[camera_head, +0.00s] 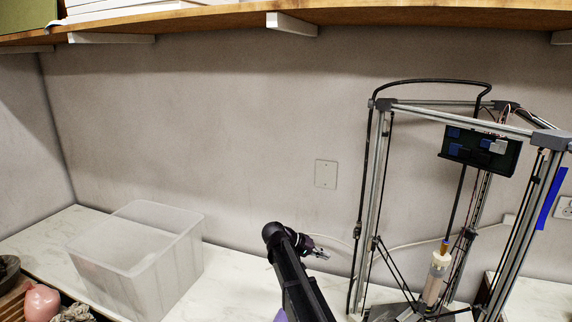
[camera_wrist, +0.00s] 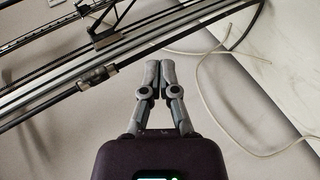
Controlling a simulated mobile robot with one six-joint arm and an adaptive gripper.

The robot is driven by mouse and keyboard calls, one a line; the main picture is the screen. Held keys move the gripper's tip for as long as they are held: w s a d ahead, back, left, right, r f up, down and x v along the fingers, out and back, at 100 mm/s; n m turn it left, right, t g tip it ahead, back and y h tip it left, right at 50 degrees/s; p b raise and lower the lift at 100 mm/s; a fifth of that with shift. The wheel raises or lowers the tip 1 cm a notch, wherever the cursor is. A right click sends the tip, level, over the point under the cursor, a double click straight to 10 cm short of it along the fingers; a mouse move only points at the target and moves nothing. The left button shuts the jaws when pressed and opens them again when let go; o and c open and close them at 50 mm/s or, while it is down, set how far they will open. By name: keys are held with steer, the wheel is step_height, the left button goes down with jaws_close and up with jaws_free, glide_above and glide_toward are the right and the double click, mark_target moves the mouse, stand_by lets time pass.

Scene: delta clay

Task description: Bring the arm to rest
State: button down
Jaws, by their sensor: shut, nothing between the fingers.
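My arm (camera_head: 296,280) rises from the bottom middle of the head view and bends at a dark joint. My gripper (camera_head: 322,254) is at its end, small and partly hidden behind the arm, just left of the delta printer frame. In the wrist view my gripper (camera_wrist: 158,72) points up the picture. Its two grey fingers meet at the tips, with nothing between them. The gripper appears apart from the printer in the head view.
The delta clay printer (camera_head: 379,180) stands at the right. A translucent bin (camera_head: 165,282) sits on the counter at the left, with a pink object (camera_head: 41,302) beside it. A shelf (camera_head: 200,24) overhangs the wall. A pale cable (camera_wrist: 240,130) lies right of my fingers.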

steer(key=s+d+f+y, duration=0.1)
steer(key=s+f+y, duration=0.2)
steer(key=s, duration=0.5)
steer(key=s+d+f+y, duration=0.1)
steer(key=s+f+y, duration=0.2)
steer(key=s+y, duration=0.2)
steer(key=s+d+f+n+y, duration=0.1)
steer(key=s+d+f+y, duration=0.1)
steer(key=s, duration=0.9)
steer(key=shift+f+g+y, duration=0.4)
steer(key=shift+f+y, duration=0.3)
steer(key=shift+y, duration=0.3)
steer(key=shift+s, duration=0.1)
